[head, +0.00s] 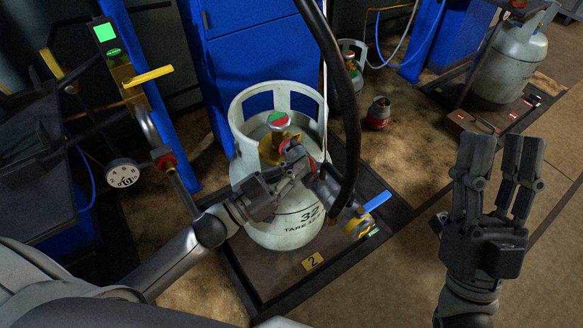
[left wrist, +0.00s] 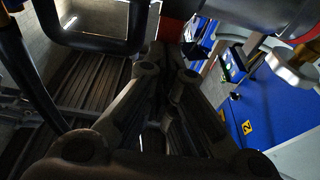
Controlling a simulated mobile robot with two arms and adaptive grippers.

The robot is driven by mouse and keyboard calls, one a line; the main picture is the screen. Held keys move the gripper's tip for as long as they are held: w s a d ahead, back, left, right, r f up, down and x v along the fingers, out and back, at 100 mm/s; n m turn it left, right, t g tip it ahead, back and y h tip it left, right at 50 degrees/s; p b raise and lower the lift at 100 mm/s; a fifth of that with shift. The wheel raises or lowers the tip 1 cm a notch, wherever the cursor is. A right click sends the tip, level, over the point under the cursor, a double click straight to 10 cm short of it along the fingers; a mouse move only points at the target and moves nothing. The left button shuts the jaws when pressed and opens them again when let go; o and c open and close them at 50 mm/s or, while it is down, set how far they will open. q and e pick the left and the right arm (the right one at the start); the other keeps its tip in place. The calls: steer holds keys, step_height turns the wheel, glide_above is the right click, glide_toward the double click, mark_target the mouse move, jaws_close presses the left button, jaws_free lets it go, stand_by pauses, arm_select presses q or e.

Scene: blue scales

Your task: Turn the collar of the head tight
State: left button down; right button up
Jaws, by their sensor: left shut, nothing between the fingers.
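The white gas cylinder (head: 262,222) stands upright on the scale platform (head: 245,275). Its valve, with a red and green top (head: 279,121), sits inside the open guard ring (head: 250,100). The filling head (head: 350,218), with a blue lever (head: 375,202), is at the lower right of the valve on the black hose (head: 350,130). My left gripper (head: 297,156) is shut and empty, close to the valve side of the head. It hides the collar and the joint there, so I cannot tell whether it touches. My right gripper (head: 498,145) is open and empty, fingers up, right of the cylinder.
A post with a green display and yellow lever (head: 148,76) and a gauge (head: 123,173) stand at left. A blue cabinet (head: 255,50) is behind. A small red cylinder (head: 378,113) and another grey cylinder (head: 508,60) stand farther back. Floor between platform and right gripper is clear.

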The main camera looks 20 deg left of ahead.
steer(key=w+d+f+g+h+p, duration=0.1)
steer(key=w+f+g+h+p, duration=0.15)
steer(key=f+g, duration=0.5)
steer(key=w+f+g+h+p, duration=0.25)
steer(key=f+g, duration=0.25)
steer(key=f, duration=0.6)
arm_select(q)
steer(key=shift+w+d+r+g+y+p, duration=0.4)
steer(key=shift+w+g+p, duration=0.15)
steer(key=shift+p, duration=0.9)
steer(key=shift+w+d+r+g+y+p, duration=0.25)
steer(key=shift+w+d+g+y+p, duration=0.25)
steer(key=shift+p, duration=1.3)
arm_select(e)
steer(key=s+d+f+m+g+h, duration=0.1)
steer(key=s+d+f+g+h, duration=0.1)
steer(key=s+d+f+g, duration=0.4)
steer(key=shift+s+f+g+h, duration=0.3)
steer(key=shift+s+f+g, duration=2.35)
steer(key=shift+s+f, duration=1.25)
steer(key=shift+s+r, duration=0.2)
steer(key=shift+r, duration=0.05)
arm_select(q)
steer(key=shift+a, duration=0.1)
arm_select(e)
steer(key=shift+a, duration=0.1)
